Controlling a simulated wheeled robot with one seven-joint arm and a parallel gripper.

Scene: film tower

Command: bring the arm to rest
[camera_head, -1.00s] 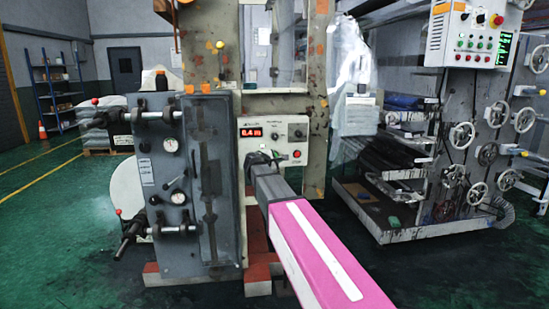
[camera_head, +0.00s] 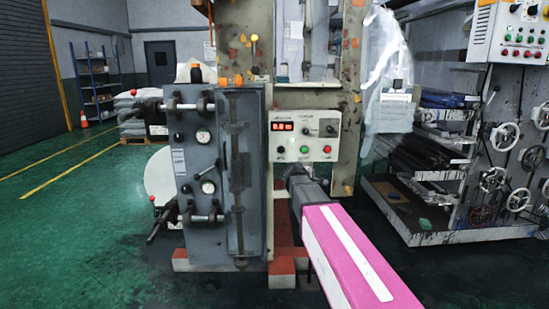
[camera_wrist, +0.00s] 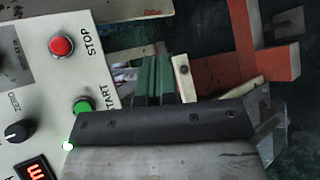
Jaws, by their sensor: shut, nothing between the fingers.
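My arm, pink with a white stripe, reaches in from the bottom right of the head view. My gripper (camera_head: 294,172) is at its far end, just below the white control panel (camera_head: 304,153). In the wrist view, my gripper (camera_wrist: 165,125) fills the lower middle as a dark and grey shape. It is shut and holds nothing. The red STOP button (camera_wrist: 61,46) and green START button (camera_wrist: 83,105) show beside it. I cannot tell the exact gap between gripper and panel.
The grey machine cabinet (camera_head: 218,180) with protruding handles stands left of the panel. Red-and-white base blocks (camera_head: 282,268) lie below. A rack machine with handwheels (camera_head: 492,178) stands at the right. Green floor (camera_head: 70,210) is open at the left.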

